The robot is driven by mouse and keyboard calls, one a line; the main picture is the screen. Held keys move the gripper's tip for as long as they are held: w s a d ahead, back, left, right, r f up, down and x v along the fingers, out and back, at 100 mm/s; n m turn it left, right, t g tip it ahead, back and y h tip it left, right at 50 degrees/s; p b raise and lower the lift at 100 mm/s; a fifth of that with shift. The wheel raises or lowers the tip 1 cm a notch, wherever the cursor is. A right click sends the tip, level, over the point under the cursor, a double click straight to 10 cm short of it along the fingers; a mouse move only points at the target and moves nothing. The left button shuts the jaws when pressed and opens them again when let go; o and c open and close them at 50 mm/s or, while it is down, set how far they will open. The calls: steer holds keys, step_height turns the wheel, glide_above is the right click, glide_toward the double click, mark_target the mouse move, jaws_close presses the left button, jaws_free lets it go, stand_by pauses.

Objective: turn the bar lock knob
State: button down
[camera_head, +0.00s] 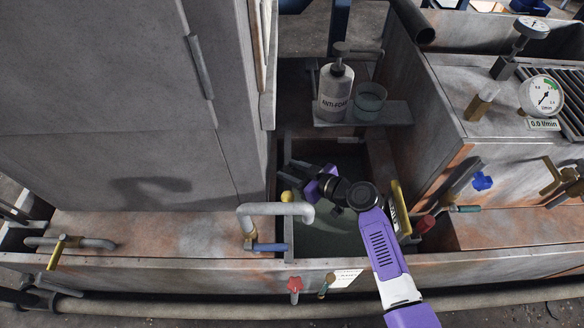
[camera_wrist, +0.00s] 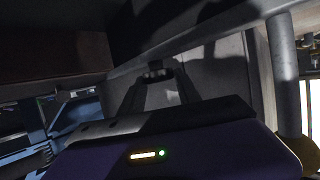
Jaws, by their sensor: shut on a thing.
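My gripper (camera_head: 292,175) reaches left from the purple arm, low over the sink-like basin by the tall grey cabinet. In the head view the gripped piece is hidden by the gripper.
A grey bent pipe (camera_head: 275,209) with a blue handle (camera_head: 269,247) stands just in front of my gripper. An anti-foam bottle (camera_head: 335,90) and a beaker (camera_head: 369,101) stand on a shelf (camera_head: 394,113) behind. The tall cabinet (camera_head: 110,110) blocks the left.

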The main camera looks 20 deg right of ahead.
steer(key=shift+s+a+m+t+h, duration=0.1)
steer(key=shift+m+t+h, duration=0.2)
steer(key=shift+m+h, duration=0.2)
steer(key=shift+f, duration=0.1)
steer(key=c, duration=0.9)
jaws_free()
steer(key=shift+o, duration=0.2)
steer(key=p+v, duration=0.1)
steer(key=v, duration=0.6)
steer(key=shift+s+r+p, duration=0.2)
steer(key=shift+s+p, duration=0.15)
